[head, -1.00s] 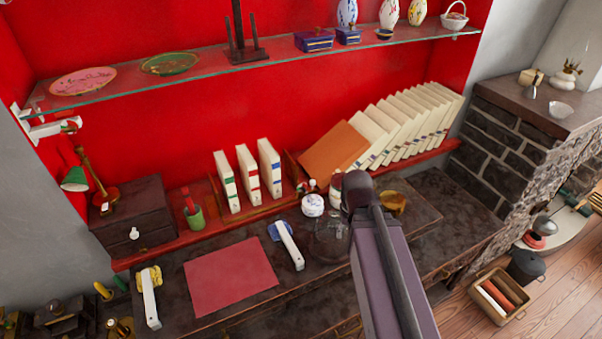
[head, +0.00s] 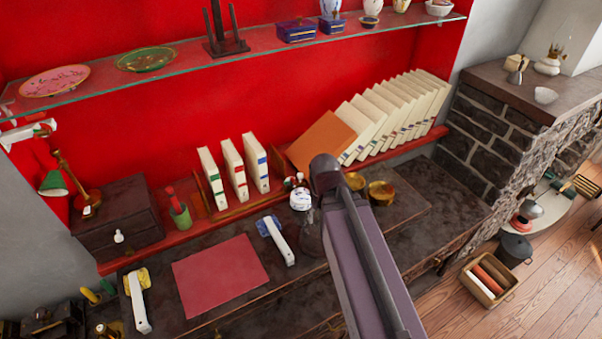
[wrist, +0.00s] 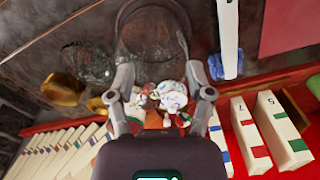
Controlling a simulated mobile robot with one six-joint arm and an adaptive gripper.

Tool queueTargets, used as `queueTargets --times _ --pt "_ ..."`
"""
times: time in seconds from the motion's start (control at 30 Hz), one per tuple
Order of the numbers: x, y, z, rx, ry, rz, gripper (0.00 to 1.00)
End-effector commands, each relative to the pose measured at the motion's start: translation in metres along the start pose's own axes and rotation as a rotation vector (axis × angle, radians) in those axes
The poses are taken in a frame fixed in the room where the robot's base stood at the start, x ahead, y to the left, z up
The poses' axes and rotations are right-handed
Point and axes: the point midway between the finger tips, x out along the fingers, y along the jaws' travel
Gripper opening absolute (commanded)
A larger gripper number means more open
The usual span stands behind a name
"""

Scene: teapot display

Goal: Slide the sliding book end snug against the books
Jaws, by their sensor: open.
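Three upright cream books (head: 232,170) with green, red and blue labels stand on the red ledge in the head view. A brown wooden book end (head: 200,187) is at their left, and another wooden upright (head: 277,163) is at their right, with a small gap. I cannot tell which one slides. The books also show at the right of the wrist view (wrist: 249,132). My gripper (wrist: 162,88) is open and empty, its fingers spread above a white and blue jar (wrist: 173,96), to one side of the books. The arm hides part of this area in the head view.
An orange book (head: 321,143) and several cream books (head: 385,120) lean further right. Gold bowls (head: 381,192), a blue-based white handle (head: 279,240) and a red mat (head: 220,274) lie on the dark desk. A glass shelf (head: 190,75) runs above.

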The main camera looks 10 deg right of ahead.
Motion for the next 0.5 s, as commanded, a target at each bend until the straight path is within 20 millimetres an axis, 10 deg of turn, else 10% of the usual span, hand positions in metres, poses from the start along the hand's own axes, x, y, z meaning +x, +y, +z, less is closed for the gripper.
queueTargets --times 0.5 --pt "-0.040 -0.003 -0.045 -0.026 0.066 -0.001 0.67"
